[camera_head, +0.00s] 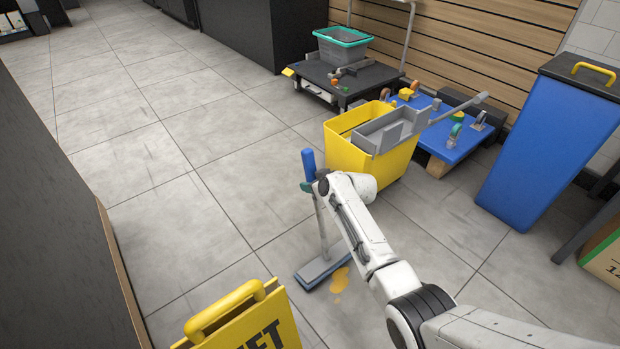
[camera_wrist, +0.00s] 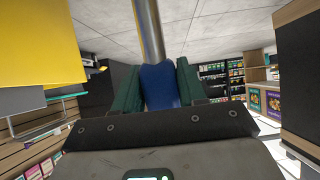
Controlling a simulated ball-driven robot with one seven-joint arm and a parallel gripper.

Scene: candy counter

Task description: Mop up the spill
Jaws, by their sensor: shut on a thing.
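My gripper (camera_head: 310,187) is shut on the mop (camera_head: 308,160) near the top of its handle, by the blue grip. In the wrist view my gripper's green fingers (camera_wrist: 157,88) stand on both sides of the mop's blue grip (camera_wrist: 159,84). The mop stands nearly upright, with its flat grey and blue head on the tiled floor. The orange-yellow spill (camera_head: 340,281) lies on the floor just right of the mop head. Part of the spill may be hidden by the head and my arm.
A yellow mop bucket (camera_head: 345,160) with a grey wringer stands behind my arm. A yellow sign (camera_head: 245,325) stands in front. A blue bin (camera_head: 550,150) is at right, and a dark cart (camera_head: 335,75) is at the back. The floor at left is clear.

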